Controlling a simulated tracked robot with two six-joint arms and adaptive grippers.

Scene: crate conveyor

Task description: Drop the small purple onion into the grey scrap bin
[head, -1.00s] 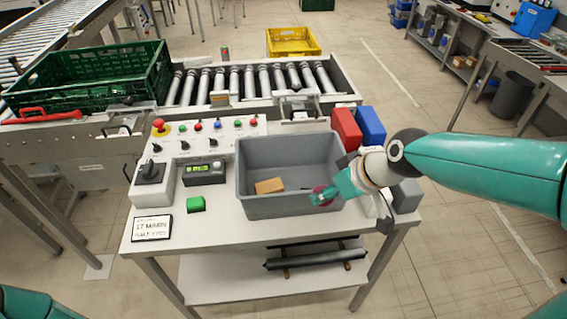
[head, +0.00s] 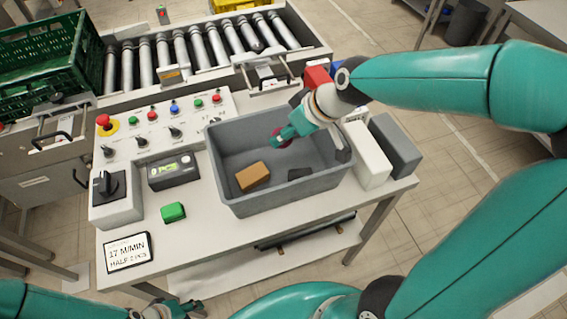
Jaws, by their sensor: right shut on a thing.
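The grey scrap bin (head: 285,203) stands open on the table. My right gripper (head: 281,138) is over the back part of the bin and points left. It is shut on the small purple onion (head: 286,141), which shows only as a dark purple-red patch, mostly hidden by the fingers. I cannot tell how high the onion is above the bin floor. My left gripper (head: 172,309) is low at the bottom edge of the picture, partly cut off, and its jaws are unclear.
A brown block (head: 252,176) and a dark flat piece (head: 300,174) lie in the bin. White (head: 367,158) and grey (head: 395,147) boxes stand to its right. A button panel (head: 165,125), a green block (head: 173,212) and a sign (head: 127,252) are left. Rollers (head: 195,48) run behind.

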